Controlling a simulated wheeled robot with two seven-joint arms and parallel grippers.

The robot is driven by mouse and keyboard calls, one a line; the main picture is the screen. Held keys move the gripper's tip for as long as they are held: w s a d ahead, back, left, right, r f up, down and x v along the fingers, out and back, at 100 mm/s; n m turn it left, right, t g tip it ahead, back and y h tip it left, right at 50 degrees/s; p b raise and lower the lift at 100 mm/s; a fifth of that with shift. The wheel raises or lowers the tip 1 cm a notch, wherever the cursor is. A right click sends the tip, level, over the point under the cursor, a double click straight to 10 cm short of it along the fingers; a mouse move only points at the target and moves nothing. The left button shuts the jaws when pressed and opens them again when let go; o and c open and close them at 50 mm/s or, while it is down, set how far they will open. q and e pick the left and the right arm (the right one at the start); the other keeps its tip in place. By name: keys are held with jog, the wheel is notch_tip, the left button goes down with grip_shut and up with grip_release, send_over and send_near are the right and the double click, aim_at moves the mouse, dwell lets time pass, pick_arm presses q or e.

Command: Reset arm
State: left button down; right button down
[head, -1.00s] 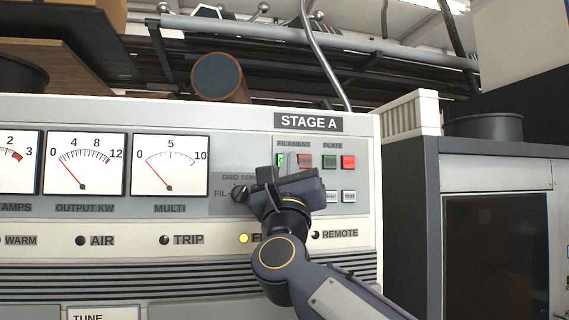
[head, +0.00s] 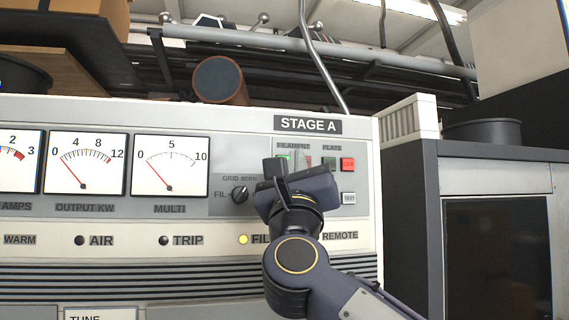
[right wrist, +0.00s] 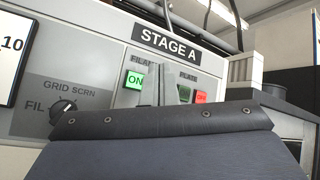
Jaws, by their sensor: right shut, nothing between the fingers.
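The filament OFF button is mostly hidden behind the fingers. Whether the fingertips touch the panel I cannot tell. My left gripper is not in view.
A multi-position knob (head: 240,194) is left of the gripper. The meters (head: 170,165) are further left. A dark cabinet (head: 497,180) stands to the right. Pipes (head: 300,40) run above and behind the rack.

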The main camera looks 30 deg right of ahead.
jog(key=a+f+n+g+y, duration=0.2)
jog(key=f+n+y, duration=0.8)
jog(key=f+n, duration=0.35)
jog(key=a+f+n+g+y, duration=0.25)
jog(key=f+n+y, duration=0.65)
jog(key=f+n, duration=0.5)
jog(key=s+f+n+g, duration=0.3)
jog(key=s+f, duration=0.3)
jog(key=f, duration=0.4)
jog(key=s+a+f+n+g, duration=0.1)
jog(key=s+f+n+g, duration=0.2)
jog(key=f, duration=0.8)
jog(key=s+a+f+n+g+h, duration=0.1)
jog(key=s+f+n+g, duration=0.2)
jog(key=s+f+g, duration=0.3)
jog(key=s+f, duration=0.5)
